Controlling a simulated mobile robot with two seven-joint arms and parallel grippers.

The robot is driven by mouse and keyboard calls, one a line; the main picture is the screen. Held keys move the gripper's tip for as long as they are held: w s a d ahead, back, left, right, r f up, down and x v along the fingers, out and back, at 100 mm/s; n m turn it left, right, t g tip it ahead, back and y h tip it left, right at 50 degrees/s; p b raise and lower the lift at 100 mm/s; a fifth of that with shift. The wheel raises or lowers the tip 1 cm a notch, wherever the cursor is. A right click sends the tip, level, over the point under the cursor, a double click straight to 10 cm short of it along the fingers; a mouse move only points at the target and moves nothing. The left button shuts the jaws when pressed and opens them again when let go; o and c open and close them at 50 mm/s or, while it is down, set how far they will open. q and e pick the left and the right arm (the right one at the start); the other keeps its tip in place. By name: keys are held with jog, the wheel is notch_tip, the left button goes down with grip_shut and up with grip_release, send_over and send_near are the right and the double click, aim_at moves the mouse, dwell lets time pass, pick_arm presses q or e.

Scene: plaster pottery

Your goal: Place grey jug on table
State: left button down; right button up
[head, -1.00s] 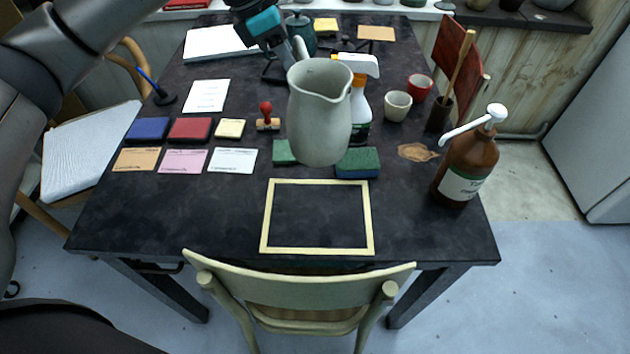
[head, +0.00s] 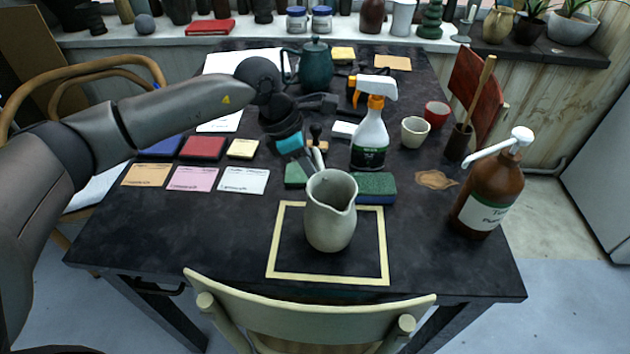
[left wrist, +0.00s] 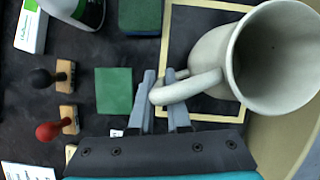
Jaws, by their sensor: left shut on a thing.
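The grey jug (head: 330,222) is upright inside the pale yellow square outline (head: 272,262) on the dark table (head: 190,232). In the left wrist view, the jug (left wrist: 212,50) shows its open mouth, and its handle lies between my left gripper's fingers (left wrist: 162,88). My left gripper (head: 312,160) is shut on the handle, reaching in from behind the jug in the head view. I cannot tell whether the jug's base touches the table. My right gripper is not in view.
A green sponge (head: 376,188) and a spray bottle (head: 371,140) stand close behind the jug. A brown pump bottle (head: 487,190) is at the right. A chair back (head: 310,296) lines the front edge. The table left of the outline is clear.

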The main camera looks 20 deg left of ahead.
pick_arm(q)
jog(key=shift+f, duration=0.8)
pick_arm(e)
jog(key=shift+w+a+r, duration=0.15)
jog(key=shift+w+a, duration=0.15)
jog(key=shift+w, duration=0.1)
pick_arm(q)
jog(key=shift+f, duration=0.15)
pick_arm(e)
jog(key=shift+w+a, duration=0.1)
pick_arm(q)
jog(key=c, duration=0.9)
grip_release()
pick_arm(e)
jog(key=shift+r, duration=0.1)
pick_arm(q)
jog(key=p+v, duration=0.2)
jog(key=v, duration=1)
jog(key=shift+p, duration=0.4)
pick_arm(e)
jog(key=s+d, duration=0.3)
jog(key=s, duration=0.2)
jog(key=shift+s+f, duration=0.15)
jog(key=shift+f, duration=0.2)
